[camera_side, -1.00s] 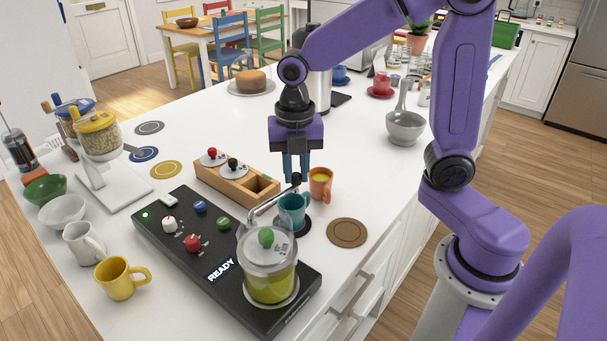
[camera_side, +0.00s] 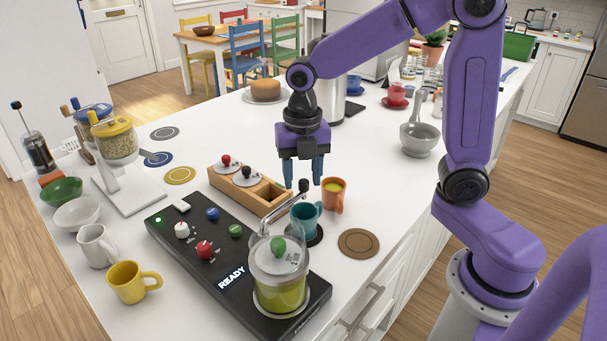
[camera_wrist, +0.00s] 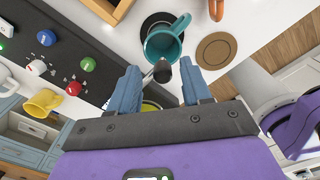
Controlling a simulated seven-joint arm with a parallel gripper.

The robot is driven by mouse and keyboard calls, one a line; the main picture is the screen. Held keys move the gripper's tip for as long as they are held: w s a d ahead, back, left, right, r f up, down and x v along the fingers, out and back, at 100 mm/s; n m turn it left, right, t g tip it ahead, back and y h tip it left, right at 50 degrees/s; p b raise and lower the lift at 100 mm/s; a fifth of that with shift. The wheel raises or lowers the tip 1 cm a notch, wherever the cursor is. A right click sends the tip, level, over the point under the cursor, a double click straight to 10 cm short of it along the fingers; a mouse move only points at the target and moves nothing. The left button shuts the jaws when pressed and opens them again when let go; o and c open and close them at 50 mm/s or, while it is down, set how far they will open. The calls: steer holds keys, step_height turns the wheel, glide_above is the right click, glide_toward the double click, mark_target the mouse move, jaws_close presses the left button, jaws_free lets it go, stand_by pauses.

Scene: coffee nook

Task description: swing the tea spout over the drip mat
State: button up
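The tea spout (camera_side: 268,222) is a thin metal arm at the glass tea jar (camera_side: 281,270), ending in a black knob (camera_side: 304,185). The knob also shows between the fingers in the wrist view (camera_wrist: 162,70). My gripper (camera_side: 303,184) is open and empty, pointing down, with its blue fingertips close above or beside the knob; I cannot tell if they touch. A teal mug (camera_side: 305,217) stands below the knob on a dark round mat (camera_side: 316,239). A brown round mat (camera_side: 359,242) lies bare to its right. Which one is the drip mat is unclear.
An orange mug (camera_side: 334,194) stands close behind the teal mug. A wooden holder (camera_side: 225,185) with two knobbed lids is left of my gripper. The black brewer base (camera_side: 195,262) carries several coloured knobs.

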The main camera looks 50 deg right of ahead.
step_height(320, 180, up, 17)
steer(key=shift+r, duration=0.15)
stand_by(0.7)
steer(key=shift+s, duration=0.1)
